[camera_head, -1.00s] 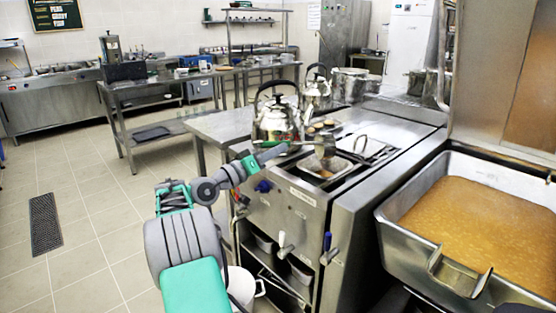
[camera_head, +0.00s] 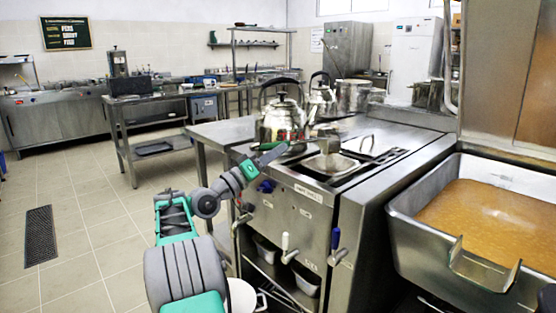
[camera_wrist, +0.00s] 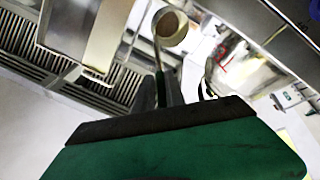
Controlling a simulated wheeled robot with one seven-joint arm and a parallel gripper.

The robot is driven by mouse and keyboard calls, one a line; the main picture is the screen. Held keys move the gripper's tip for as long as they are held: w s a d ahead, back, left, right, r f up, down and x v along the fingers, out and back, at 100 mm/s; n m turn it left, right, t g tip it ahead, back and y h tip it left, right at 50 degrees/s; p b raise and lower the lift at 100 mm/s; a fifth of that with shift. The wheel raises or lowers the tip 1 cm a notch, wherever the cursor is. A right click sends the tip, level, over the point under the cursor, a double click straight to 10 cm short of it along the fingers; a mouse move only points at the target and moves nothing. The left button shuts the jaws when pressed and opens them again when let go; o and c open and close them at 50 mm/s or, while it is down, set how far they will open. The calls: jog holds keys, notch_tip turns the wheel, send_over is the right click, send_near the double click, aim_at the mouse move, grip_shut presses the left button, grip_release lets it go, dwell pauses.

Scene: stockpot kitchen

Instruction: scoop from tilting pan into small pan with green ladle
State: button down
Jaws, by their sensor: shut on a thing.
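The tilting pan (camera_head: 400,215) stands at the right with orange-brown liquid (camera_head: 490,215) in it. The small pan (camera_head: 331,168) sits in the steel counter in front of the kettles; its contents are unclear in the head view. My gripper (camera_head: 277,153) is at the counter's left edge, shut on the green ladle (camera_head: 325,139). The ladle's bowl is just above and behind the small pan. In the wrist view, the ladle's bowl (camera_wrist: 172,31) shows beyond my gripper (camera_wrist: 165,92); I cannot tell whether it holds liquid.
A large kettle (camera_head: 284,122) stands close behind my gripper, with a second kettle (camera_head: 322,101) and a stockpot (camera_head: 352,96) farther back. Levers (camera_head: 288,246) stick out from the counter's front. Open floor (camera_head: 95,240) lies to the left.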

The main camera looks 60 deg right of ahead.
jog(key=f+h+b, duration=0.1)
jog(key=b, duration=0.1)
jog(key=f+n+h+b, duration=0.1)
jog(key=b, duration=0.2)
jog(key=f+b, duration=0.2)
jog(key=b, duration=0.1)
jog(key=shift+w+a+n+h, duration=0.3)
jog(key=shift+w+h, duration=0.05)
jog(key=shift+h, duration=0.05)
dwell(1.6)
dwell(0.5)
